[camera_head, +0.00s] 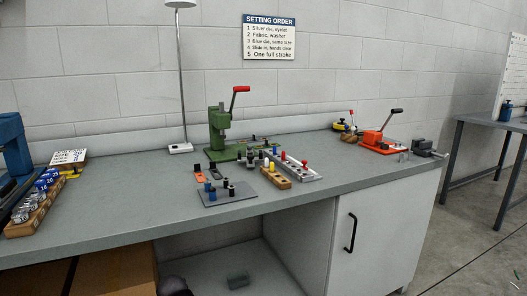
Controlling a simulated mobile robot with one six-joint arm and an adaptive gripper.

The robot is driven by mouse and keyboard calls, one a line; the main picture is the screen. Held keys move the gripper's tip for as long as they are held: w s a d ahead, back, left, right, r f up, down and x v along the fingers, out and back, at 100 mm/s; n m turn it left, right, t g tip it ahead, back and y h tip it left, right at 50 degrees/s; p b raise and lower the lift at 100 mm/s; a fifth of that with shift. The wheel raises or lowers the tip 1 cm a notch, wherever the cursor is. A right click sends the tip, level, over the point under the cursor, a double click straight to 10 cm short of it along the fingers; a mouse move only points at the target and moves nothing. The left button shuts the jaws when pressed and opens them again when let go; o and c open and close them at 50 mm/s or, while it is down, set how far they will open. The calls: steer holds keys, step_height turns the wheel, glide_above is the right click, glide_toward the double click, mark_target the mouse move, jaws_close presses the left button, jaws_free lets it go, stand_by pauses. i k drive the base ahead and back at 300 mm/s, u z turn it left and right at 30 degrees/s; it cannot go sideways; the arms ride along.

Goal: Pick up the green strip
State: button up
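I cannot make out a green strip for certain on the workbench (130,212). The clear green thing is a hand press (219,132) with a red-tipped lever, standing on a green base near the wall. In front of it lie a small orange strip (199,171) and a dark strip (215,174), beside a grey plate (214,197) with blue and black pegs. Small parts behind and beside the press are too small to tell apart. My gripper is not in view.
A wooden block (275,178) and a silver rail (296,167) hold pegs. A lamp pole (182,80) rises behind. The bench's front left is clear.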

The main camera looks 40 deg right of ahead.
mark_target(266, 146)
steer(key=k, duration=1.35)
steer(key=z, duration=0.9)
steer(key=i, duration=1)
steer(key=u, duration=0.1)
